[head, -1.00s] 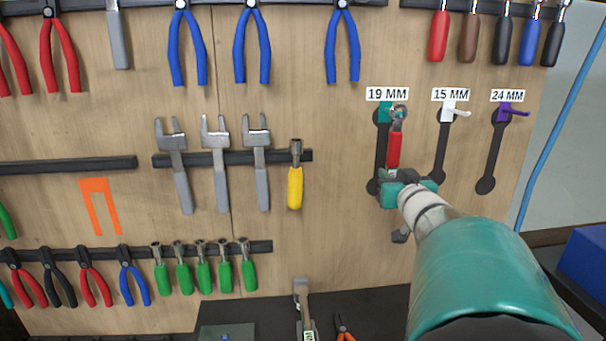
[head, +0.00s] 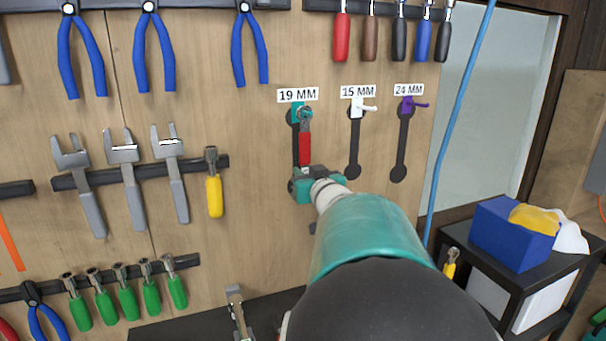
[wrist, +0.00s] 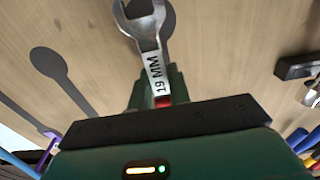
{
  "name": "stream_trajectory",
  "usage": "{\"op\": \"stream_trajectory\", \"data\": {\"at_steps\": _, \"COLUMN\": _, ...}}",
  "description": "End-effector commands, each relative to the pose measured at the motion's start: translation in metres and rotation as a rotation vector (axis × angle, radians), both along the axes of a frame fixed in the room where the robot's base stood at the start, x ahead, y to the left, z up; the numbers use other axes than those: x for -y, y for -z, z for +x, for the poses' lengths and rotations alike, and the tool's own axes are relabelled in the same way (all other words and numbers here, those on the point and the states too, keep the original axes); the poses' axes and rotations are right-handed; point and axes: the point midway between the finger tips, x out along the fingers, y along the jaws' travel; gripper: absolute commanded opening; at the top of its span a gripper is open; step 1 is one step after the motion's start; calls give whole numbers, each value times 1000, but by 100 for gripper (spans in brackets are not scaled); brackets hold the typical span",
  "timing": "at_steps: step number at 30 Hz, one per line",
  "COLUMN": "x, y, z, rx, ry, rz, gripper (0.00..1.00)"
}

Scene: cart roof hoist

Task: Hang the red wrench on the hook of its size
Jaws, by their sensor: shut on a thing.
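My gripper (head: 316,182) is shut on the wrench's lower handle. I cannot tell whether the ring is around the hook or only in front of it. The white hook (head: 362,107) under "15 MM" and the purple hook (head: 412,104) under "24 MM" are empty, each over a dark wrench silhouette.
Blue pliers (head: 153,50) and screwdrivers (head: 400,35) hang above. Grey calipers (head: 128,175) and a yellow-handled tool (head: 214,190) hang to the left. A blue cable (head: 462,95) runs down the right side, and a blue box (head: 505,235) stands on a black cart.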

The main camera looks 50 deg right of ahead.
Motion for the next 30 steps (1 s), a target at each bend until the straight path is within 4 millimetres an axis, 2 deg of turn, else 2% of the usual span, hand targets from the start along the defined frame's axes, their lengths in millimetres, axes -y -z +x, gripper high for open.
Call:
{"op": "stream_trajectory", "data": {"at_steps": 7, "x": 0, "y": 0, "z": 0, "rx": 1, "ry": 0, "rz": -1, "gripper": 0}}
{"op": "stream_trajectory", "data": {"at_steps": 8, "x": 0, "y": 0, "z": 0, "rx": 1, "ry": 0, "rz": -1, "gripper": 23}}
{"op": "stream_trajectory", "data": {"at_steps": 11, "x": 0, "y": 0, "z": 0, "rx": 1, "ry": 0, "rz": -1, "gripper": 42}}
{"op": "stream_trajectory", "data": {"at_steps": 12, "x": 0, "y": 0, "z": 0, "rx": 1, "ry": 0, "rz": -1, "gripper": 44}}
{"op": "stream_trajectory", "data": {"at_steps": 30, "x": -2, "y": 0, "z": 2, "rx": 1, "ry": -1, "rz": 1, "gripper": 44}}
